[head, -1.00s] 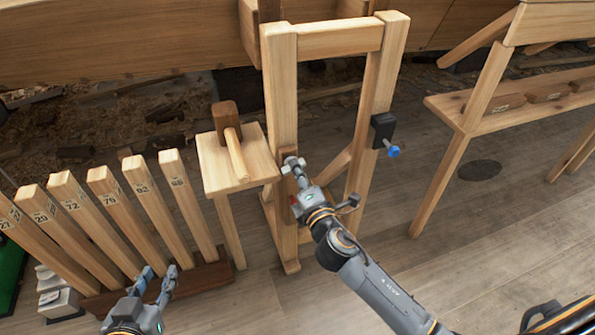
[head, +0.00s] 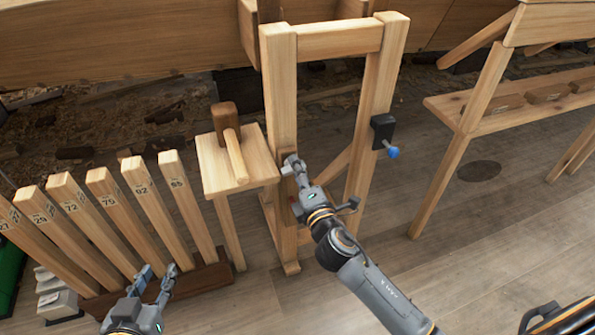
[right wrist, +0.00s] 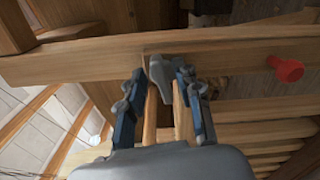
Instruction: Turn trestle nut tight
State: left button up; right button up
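The wooden trestle (head: 281,90) stands upright in the middle of the head view. My right gripper (head: 291,166) is at its left post. In the right wrist view a grey metal piece (right wrist: 172,69), apparently the trestle nut, lies between the fingertips of my right gripper (right wrist: 163,75), against a wooden bar. The fingers stand partly apart and appear closed on it; the contact is partly hidden. A red knob (right wrist: 285,68) sticks out to the right of it. My left gripper (head: 157,276) is open and empty at the lower left, by the row of numbered boards.
A mallet (head: 236,155) lies on a small wooden stand (head: 210,170) left of the trestle. Numbered boards (head: 150,200) lean in a rack at left. A black block (head: 383,130) with a blue knob (head: 393,152) is on the right post.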

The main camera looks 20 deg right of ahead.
jog(key=shift+s+f, duration=0.1)
jog(key=s, duration=1.1)
jog(key=shift+s+d, duration=0.15)
jog(key=shift+s, duration=0.25)
